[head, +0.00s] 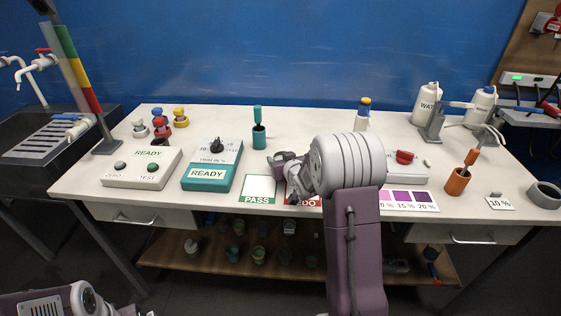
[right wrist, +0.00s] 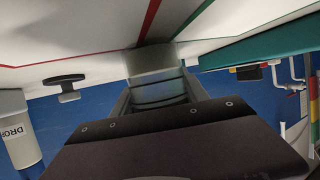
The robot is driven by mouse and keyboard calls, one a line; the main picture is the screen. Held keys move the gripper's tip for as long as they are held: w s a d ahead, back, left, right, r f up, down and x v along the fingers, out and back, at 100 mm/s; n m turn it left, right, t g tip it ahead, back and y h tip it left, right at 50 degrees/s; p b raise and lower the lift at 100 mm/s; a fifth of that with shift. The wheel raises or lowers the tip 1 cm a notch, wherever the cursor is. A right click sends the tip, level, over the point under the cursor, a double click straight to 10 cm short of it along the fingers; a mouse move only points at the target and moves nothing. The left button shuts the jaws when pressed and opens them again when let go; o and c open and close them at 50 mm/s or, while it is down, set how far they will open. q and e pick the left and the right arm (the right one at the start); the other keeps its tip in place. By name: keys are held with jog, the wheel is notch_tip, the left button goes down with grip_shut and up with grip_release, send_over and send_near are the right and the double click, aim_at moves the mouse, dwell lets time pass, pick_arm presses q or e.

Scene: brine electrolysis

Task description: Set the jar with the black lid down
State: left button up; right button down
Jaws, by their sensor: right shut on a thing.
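My right gripper (head: 288,172) is over the bench front, beside the white PASS card with green border (head: 258,190) and the mostly hidden red-bordered REDO card (head: 308,202). In the right wrist view, upside down, the gripper (right wrist: 155,92) is shut on a pale, see-through jar (right wrist: 152,62). The jar's end is close to the bench top between red and green border lines; I cannot tell whether it touches. My forearm and wrist hide much of this spot in the head view. My left gripper is out of view.
Left of the PASS card stands a teal-based READY device (head: 210,172), then a white READY box (head: 143,167). A teal holder (head: 259,138) stands behind. To the right are a purple colour chart (head: 408,200) and an orange pot (head: 458,183).

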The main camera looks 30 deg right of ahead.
jog(key=shift+r, duration=0.1)
jog(key=c, duration=0.6)
grip_release()
jog(key=shift+s+r, duration=0.2)
jog(key=shift+s, duration=0.05)
jog(key=p+v, duration=0.1)
jog(key=v, duration=1)
jog(key=shift+s+a, duration=0.15)
jog(key=shift+s, duration=0.2)
